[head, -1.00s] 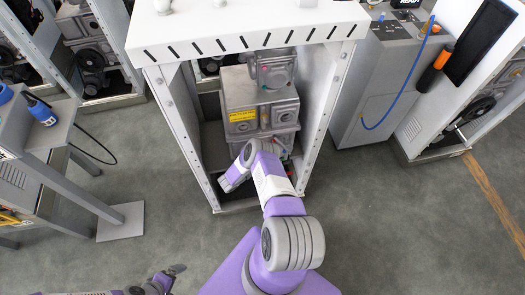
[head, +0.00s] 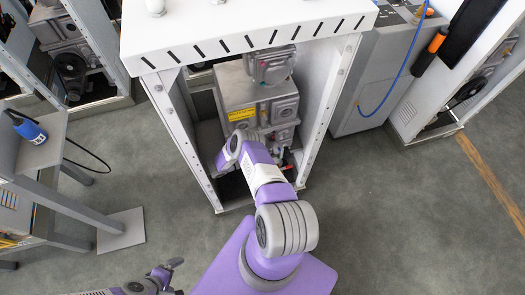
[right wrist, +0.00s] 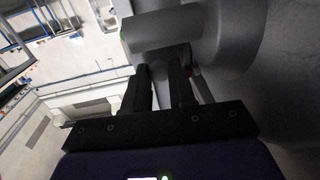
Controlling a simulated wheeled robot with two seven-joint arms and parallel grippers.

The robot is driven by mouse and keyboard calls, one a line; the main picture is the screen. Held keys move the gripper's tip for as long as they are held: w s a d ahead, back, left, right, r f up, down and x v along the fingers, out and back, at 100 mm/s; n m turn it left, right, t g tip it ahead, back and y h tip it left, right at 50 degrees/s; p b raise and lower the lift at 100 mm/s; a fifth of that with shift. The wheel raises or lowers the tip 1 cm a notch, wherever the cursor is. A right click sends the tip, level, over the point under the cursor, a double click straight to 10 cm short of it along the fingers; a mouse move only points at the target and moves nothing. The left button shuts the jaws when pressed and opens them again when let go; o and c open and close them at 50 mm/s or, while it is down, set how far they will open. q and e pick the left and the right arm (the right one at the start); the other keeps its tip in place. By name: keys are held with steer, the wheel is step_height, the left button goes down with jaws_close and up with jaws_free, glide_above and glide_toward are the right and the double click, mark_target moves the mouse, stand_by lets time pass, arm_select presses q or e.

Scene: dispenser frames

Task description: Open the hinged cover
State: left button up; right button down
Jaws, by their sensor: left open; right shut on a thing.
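A grey dispenser unit (head: 238,100) with a yellow label stands inside a white open frame (head: 175,125) in the head view. I cannot tell which part of it is the hinged cover. My right arm reaches into the frame, and its fingertips are hidden there. In the right wrist view my right gripper (right wrist: 162,75) has its two dark fingers close together, shut on a grey part. A thick grey bar (right wrist: 165,28) with a green end crosses just beyond the fingertips. My left gripper (head: 170,272) is open and empty at the bottom left of the head view, away from the frame.
The frame's side posts and slotted white top (head: 250,35) bound the space around my right arm. A grey cabinet (head: 378,80) with a blue hose stands to the right. A grey stand (head: 45,155) with a blue item is at the left. The floor in front is clear.

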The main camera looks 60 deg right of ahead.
steer(key=shift+d, duration=0.1)
steer(key=c, duration=1)
jaws_free()
steer(key=shift+s, duration=0.1)
steer(key=shift+o, duration=0.2)
step_height(320, 180, up, 10)
steer(key=p, duration=0.5)
